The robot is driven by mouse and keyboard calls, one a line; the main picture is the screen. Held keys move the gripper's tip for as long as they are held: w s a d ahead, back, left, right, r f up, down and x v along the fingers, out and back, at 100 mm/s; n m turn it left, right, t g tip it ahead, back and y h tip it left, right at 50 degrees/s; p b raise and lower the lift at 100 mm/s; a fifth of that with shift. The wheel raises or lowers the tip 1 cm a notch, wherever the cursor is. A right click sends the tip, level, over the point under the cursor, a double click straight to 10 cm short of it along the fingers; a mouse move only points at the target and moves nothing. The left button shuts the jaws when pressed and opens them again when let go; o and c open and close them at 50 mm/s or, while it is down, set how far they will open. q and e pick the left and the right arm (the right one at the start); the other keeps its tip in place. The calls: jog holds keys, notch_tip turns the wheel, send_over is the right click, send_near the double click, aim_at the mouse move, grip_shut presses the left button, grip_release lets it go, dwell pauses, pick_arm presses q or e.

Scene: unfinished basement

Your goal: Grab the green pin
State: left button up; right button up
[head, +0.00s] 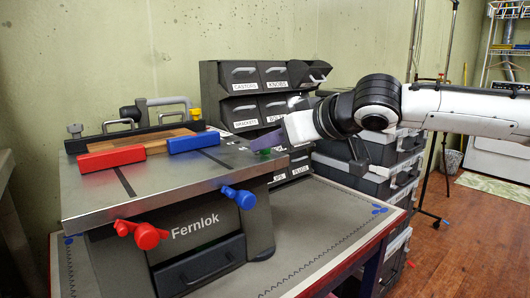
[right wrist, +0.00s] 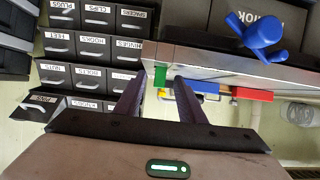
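The green pin (head: 264,152) is small and dark green in the head view, at the right edge of the grey metal tabletop of the Fernlok bench (head: 190,179). In the right wrist view the green pin (right wrist: 160,76) shows as a bright green block by the tabletop edge. My right gripper (head: 268,141) comes in from the right, with its purple fingers at the pin. In the right wrist view the fingers of the right gripper (right wrist: 160,78) are apart, and the pin appears between their tips. I cannot tell whether they touch it. My left gripper is not in view.
A red block (head: 112,158) and a blue block (head: 194,142) lie by a wooden board on the tabletop. Red (head: 145,235) and blue (head: 238,196) knobs stick out in front. Labelled dark bins (head: 245,87) stand behind, with stacked dark cases (head: 360,180) at right.

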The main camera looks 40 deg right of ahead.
grip_shut()
